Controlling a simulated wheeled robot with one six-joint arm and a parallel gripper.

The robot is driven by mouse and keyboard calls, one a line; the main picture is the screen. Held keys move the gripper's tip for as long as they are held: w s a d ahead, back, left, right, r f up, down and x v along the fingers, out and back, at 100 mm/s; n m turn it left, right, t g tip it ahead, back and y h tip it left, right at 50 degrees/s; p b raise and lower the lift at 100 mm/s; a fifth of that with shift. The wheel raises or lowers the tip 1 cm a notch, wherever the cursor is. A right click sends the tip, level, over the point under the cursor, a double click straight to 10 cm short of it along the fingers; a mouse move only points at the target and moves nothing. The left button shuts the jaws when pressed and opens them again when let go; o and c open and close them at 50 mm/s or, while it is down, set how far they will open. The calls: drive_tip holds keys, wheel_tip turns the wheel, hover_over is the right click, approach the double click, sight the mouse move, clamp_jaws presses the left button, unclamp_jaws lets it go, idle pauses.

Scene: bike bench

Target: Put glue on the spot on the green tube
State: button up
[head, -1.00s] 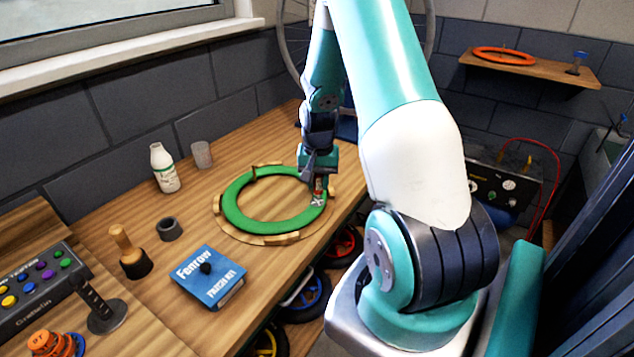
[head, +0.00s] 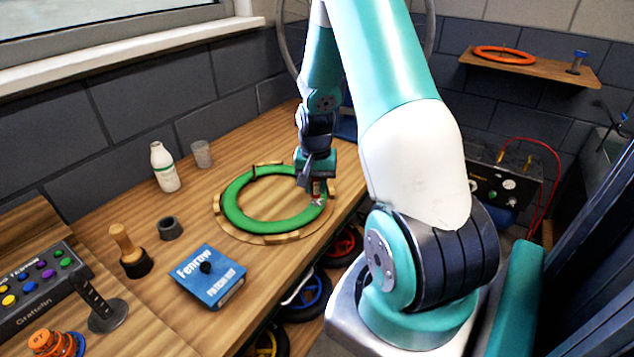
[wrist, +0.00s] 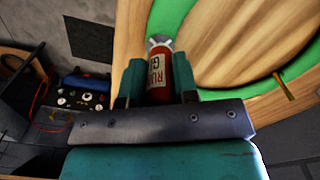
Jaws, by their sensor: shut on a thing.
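The green tube (head: 236,213) is a ring lying in a round wooden holder (head: 270,239) on the bench. It also shows at the top of the wrist view (wrist: 167,14). My gripper (head: 317,190) is over the ring's right side, pointing down. In the wrist view my gripper (wrist: 158,88) is shut on a red glue tube (wrist: 158,76) with a pale label and a silver end. The silver end is at the green tube; I cannot tell whether it touches. The spot cannot be made out in either view.
A blue box (head: 208,278), a wooden-handled tool (head: 129,252) and a dark ring (head: 169,228) stand left of the holder. A white bottle (head: 163,167) and a cup (head: 202,154) stand by the wall. Wheels hang below the bench's front edge.

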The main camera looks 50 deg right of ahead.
drive_tip(key=shift+d, duration=0.15)
drive_tip(key=shift+w+d, duration=0.25)
drive_tip(key=shift+d, duration=0.5)
drive_tip(key=shift+a, duration=0.15)
drive_tip(key=shift+s+a, duration=0.25)
drive_tip(key=shift+a, duration=0.5)
drive_tip(key=shift+d, duration=0.15)
drive_tip(key=shift+w+d+p, duration=0.3)
drive_tip(key=shift+d, duration=0.55)
drive_tip(key=shift+r, duration=0.1)
